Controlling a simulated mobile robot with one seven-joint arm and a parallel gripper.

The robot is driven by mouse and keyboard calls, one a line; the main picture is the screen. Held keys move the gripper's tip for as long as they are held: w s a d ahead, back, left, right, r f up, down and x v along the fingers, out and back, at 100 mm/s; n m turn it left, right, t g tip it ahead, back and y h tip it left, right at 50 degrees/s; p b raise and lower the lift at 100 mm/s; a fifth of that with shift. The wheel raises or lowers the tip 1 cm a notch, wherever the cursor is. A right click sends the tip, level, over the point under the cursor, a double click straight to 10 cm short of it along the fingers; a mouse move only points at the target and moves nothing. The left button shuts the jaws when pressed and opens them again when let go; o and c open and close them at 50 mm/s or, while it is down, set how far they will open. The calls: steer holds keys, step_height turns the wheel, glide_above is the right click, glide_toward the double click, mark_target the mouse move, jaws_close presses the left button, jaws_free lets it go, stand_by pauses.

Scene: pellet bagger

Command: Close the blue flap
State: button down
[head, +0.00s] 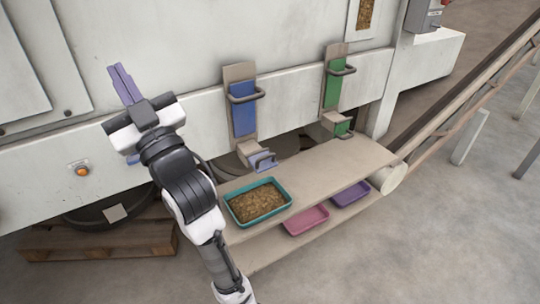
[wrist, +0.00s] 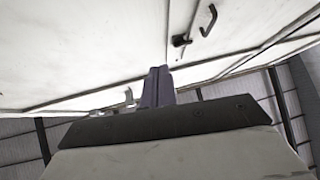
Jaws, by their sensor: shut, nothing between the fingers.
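The blue flap (head: 243,108) sits upright on a beige chute on the front of the machine, in the head view. A dark bar handle (head: 248,97) crosses its upper part. A paler blue piece (head: 263,160) shows at the spout below. I cannot tell whether the flap is fully open or partly closed. My gripper (head: 125,85) is to the left of the blue flap, apart from it, with its purple fingers pointing up, together and empty. The fingers also show in the wrist view (wrist: 157,88). The blue flap is not clearly seen in the wrist view.
A green flap (head: 332,84) with a similar handle is to the right. A teal tray (head: 286,188) of brown pellets stands on the beige shelf (head: 345,158) below the blue spout. Pink (head: 305,220) and purple (head: 350,194) trays are lower down. An orange button (head: 80,170) is at left.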

steer(key=w+d+f+m+h, duration=0.3)
steer(key=w+d+f+h, duration=0.4)
steer(key=w+d+f, duration=0.35)
steer(key=w+d+f+m+g+h, duration=0.2)
steer(key=d+f+g+h, duration=0.25)
steer(key=d+f, duration=1.05)
steer(key=p, duration=0.3)
glide_above(263, 157)
steer(key=s+d, duration=0.2)
steer(key=d, duration=0.1)
steer(key=shift+y, duration=0.35)
steer(key=f, duration=0.3)
steer(key=w+f, duration=0.1)
steer(key=shift+a+f+p, duration=0.25)
steer(key=shift+a+p, duration=0.05)
steer(key=shift+p, duration=0.1)
steer(key=shift+f+b, duration=0.15)
steer(key=shift+b, duration=0.2)
steer(key=shift+s+f+b, duration=0.15)
steer(key=shift+b, duration=0.6)
